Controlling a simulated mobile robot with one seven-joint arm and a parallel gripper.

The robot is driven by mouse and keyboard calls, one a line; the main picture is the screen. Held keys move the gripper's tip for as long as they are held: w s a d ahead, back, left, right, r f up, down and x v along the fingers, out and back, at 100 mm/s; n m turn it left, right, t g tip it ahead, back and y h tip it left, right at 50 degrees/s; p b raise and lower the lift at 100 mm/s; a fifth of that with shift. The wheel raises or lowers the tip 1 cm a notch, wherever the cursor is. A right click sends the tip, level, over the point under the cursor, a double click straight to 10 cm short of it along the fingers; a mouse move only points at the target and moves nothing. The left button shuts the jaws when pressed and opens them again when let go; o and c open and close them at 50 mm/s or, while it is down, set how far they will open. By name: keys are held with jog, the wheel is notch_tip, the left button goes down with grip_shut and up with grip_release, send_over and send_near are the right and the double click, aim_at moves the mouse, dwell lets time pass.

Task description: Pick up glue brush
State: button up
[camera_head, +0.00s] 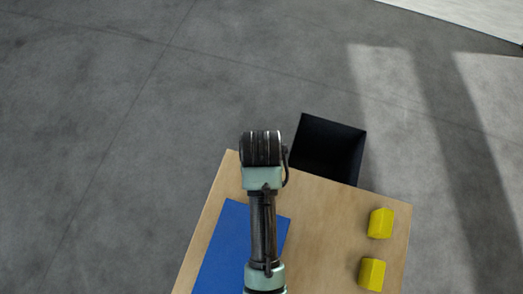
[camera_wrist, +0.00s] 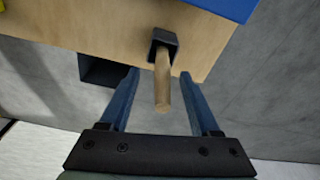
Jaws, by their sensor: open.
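In the wrist view, the glue brush (camera_wrist: 162,88) shows as a wooden handle sticking out of a small black holder (camera_wrist: 164,40) at the edge of the wooden table. My gripper (camera_wrist: 160,74) is open, with one blue finger on each side of the handle and a gap visible on both sides. The brush's bristles are hidden in the holder. In the head view, my arm covers the brush and holder, and my fingers do not show.
The wooden table (camera_head: 330,212) carries a blue mat (camera_head: 225,245) and two yellow blocks (camera_head: 380,223) (camera_head: 372,274). An open black bin (camera_head: 328,148) stands beyond the table's far edge. The grey floor around is clear.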

jog(key=shift+w+a+f+p, duration=0.15)
jog(key=shift+f+p, duration=0.1)
jog(key=shift+f, duration=0.6)
jog(key=shift+w+d+f+p, duration=0.1)
jog(key=shift+w+f+p, duration=0.1)
jog(key=shift+f, duration=0.6)
jog(key=shift+w+a+f+p, duration=0.15)
jog(key=shift+f+p, duration=0.1)
jog(key=shift+f, duration=0.6)
jog(key=shift+d, duration=0.1)
grip_shut()
